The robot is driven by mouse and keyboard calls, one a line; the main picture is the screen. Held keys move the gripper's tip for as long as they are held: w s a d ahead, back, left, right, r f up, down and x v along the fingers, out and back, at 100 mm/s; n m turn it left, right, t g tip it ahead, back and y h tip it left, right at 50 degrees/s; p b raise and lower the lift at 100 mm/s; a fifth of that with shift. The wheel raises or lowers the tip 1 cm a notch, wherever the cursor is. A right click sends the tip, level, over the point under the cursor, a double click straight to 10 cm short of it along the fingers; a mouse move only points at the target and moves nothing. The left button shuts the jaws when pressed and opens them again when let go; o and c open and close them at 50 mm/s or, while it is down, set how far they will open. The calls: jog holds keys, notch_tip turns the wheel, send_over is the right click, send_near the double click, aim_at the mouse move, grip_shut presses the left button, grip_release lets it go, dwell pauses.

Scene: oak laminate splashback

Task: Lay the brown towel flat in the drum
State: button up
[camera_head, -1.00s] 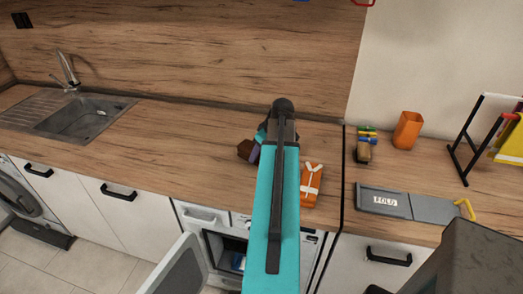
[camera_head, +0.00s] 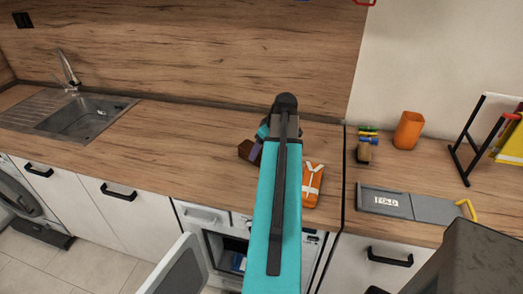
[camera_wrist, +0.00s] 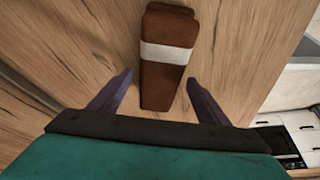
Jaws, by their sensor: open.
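The brown towel (camera_wrist: 167,62) lies folded on the wooden worktop, with a white band across it. In the wrist view its near end lies between the fingers of my gripper (camera_wrist: 158,98), which are spread apart with a gap on each side. In the head view my arm hides most of the towel (camera_head: 248,151); only a brown part shows left of the arm's end. The open machine under the worktop shows its drum opening (camera_head: 234,249), with something blue and white inside; my arm covers part of it. Its door (camera_head: 181,268) stands open to the left.
An orange folded cloth (camera_head: 312,184) with a white band lies just right of my arm. Further right are a grey FOLD board (camera_head: 408,204), an orange cup (camera_head: 408,130), small coloured pegs (camera_head: 368,135) and a drying rack (camera_head: 466,150). A sink (camera_head: 80,118) is at left; the worktop between is clear.

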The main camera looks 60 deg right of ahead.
jog(key=b+v, duration=0.2)
jog(key=v, duration=0.8)
dwell(0.7)
